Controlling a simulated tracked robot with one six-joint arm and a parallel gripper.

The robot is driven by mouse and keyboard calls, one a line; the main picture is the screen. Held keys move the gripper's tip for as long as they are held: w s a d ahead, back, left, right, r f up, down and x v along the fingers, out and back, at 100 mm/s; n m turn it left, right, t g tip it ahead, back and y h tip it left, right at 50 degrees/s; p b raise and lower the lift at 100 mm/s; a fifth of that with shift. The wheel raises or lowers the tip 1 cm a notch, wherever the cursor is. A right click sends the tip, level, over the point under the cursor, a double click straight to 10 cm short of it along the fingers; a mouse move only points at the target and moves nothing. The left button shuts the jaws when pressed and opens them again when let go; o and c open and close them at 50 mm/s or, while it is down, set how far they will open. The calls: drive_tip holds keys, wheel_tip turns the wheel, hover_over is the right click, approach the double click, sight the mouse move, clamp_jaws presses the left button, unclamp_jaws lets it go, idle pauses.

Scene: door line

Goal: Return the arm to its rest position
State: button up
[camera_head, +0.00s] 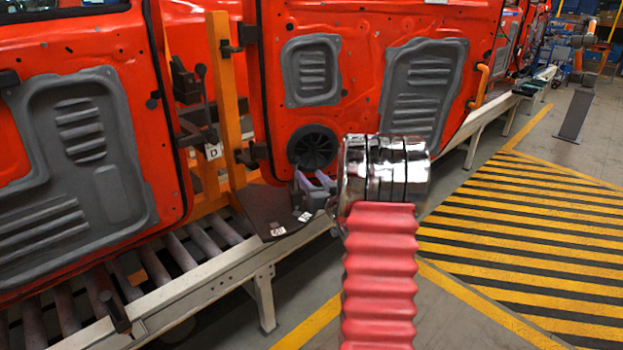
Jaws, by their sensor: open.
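My arm shows as a red ribbed sleeve rising from the bottom centre to a shiny metal wrist. My gripper (312,182) extends left beyond the wrist, with its pale fingers apart and nothing seen between them. It appears in front of the lower part of an orange-red car door (365,75), near a round black speaker (313,147). I cannot tell whether it touches the door or the dark carrier plate below. The wrist hides part of the door's lower edge.
Another red door (85,130) hangs at the left on a yellow post (226,100). A roller conveyor (200,285) with a pale rail runs beneath the doors. Yellow-black floor stripes (530,235) lie on open floor at the right. A grey post (576,112) stands farther back.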

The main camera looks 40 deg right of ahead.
drive_tip(key=shift+f, duration=0.1)
idle(0.3)
drive_tip(key=s+d+f+g+h, duration=0.15)
drive_tip(key=s+f+g, duration=0.35)
drive_tip(key=f, duration=0.5)
drive_tip(key=s+a+f+m+g+y, duration=0.1)
drive_tip(key=s+a+f+g, duration=0.1)
drive_tip(key=s+a+g, duration=0.3)
drive_tip(key=s+a+r+n+y, duration=0.2)
drive_tip(key=s+a+r, duration=0.4)
drive_tip(key=a, duration=0.7)
drive_tip(key=s+a+r+n+g+y, duration=0.1)
drive_tip(key=s+a+r, duration=0.5)
drive_tip(key=a, duration=0.8)
drive_tip(key=s+a+r+n+y, duration=0.2)
drive_tip(key=s+a+r, duration=0.4)
drive_tip(key=s+a, duration=0.4)
drive_tip(key=a+n, duration=0.1)
drive_tip(key=a, duration=0.3)
drive_tip(key=shift+n+g+y, duration=0.3)
drive_tip(key=shift+y, duration=0.05)
drive_tip(key=shift+c, duration=0.5)
